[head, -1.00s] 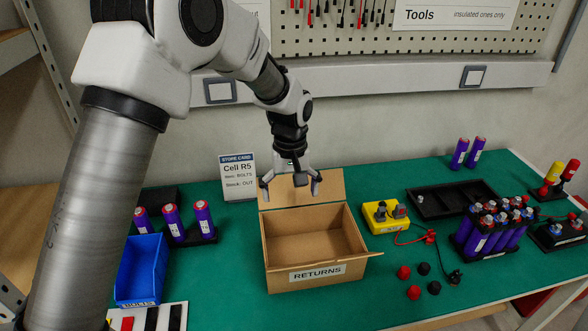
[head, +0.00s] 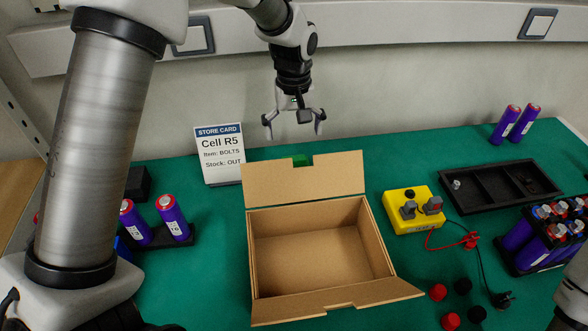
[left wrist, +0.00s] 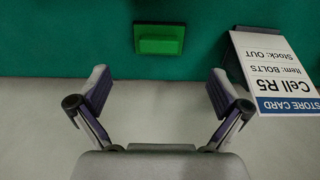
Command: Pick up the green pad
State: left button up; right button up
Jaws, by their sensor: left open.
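The green pad (left wrist: 159,40) is a small bright green block lying on the green table top, seen in the left wrist view ahead of my fingers. In the head view only a bit of the green pad (head: 301,160) shows behind the raised back flap of the cardboard box; the rest is hidden. My left gripper (head: 294,124) is open and empty, above the back of the table behind the box. In the left wrist view my open left gripper (left wrist: 160,92) has its fingers spread on either side, apart from the pad. My right gripper is not in view.
The open, empty cardboard box (head: 262,260) stands in front of the pad. The store card (head: 218,153) stands left of it in the head view. A yellow unit (head: 413,222) with leads, a black tray (head: 500,210) and purple cells (head: 172,217) stand around.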

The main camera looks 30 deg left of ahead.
aim_at(294, 157)
pick_arm(q)
jog(key=f, duration=0.1)
jog(key=w+f+b, duration=0.1)
jog(key=f, duration=0.1)
jog(key=shift+w+a+f, duration=0.25)
jog(key=shift+a, duration=0.1)
jog(key=f+b, duration=0.1)
jog(key=f, duration=0.6)
jog(key=shift+s+f, duration=0.1)
jog(key=shift+s, duration=0.2)
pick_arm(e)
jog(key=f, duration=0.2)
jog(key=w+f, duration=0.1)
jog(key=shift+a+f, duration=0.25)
